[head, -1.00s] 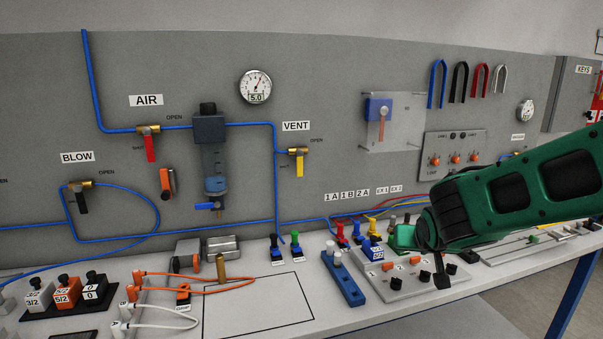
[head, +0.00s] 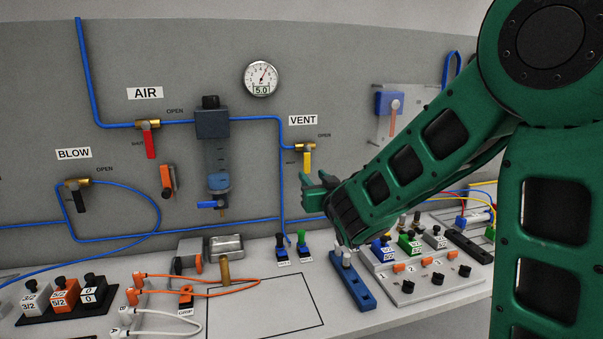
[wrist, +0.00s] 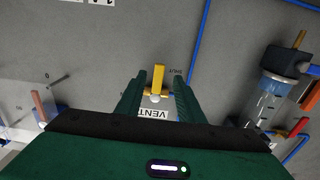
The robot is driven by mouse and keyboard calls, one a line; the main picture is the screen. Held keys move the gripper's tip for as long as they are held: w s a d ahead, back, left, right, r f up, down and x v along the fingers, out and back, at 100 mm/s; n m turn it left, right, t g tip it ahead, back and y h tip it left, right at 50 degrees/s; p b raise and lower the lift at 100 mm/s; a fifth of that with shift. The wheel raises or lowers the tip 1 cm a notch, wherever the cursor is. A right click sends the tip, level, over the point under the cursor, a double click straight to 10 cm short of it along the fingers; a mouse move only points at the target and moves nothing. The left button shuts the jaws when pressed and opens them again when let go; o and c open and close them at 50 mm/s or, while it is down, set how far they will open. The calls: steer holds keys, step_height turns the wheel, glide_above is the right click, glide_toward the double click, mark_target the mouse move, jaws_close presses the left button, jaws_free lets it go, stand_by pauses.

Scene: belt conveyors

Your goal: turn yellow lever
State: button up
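The yellow lever (head: 307,160) hangs down from a brass valve under the VENT label (head: 303,120) on the grey panel. In the wrist view the picture is turned over, and the yellow lever (wrist: 159,80) shows beyond and between the fingertips. My gripper (head: 318,183) is just below and in front of the lever in the head view. Its two fingers are apart in the wrist view (wrist: 158,85), with nothing gripped. Whether a finger touches the lever I cannot tell.
A red AIR lever (head: 150,145) and a black BLOW lever (head: 81,199) are to the left. A filter unit (head: 214,160) with a blue tap and blue tubing (head: 281,190) are close to the left of the yellow lever. Several coloured blocks stand on the bench below.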

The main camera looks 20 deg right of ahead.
mark_target(308, 170)
steer(key=w, duration=0.7)
steer(key=shift+w+d, duration=0.1)
steer(key=shift+w, duration=0.05)
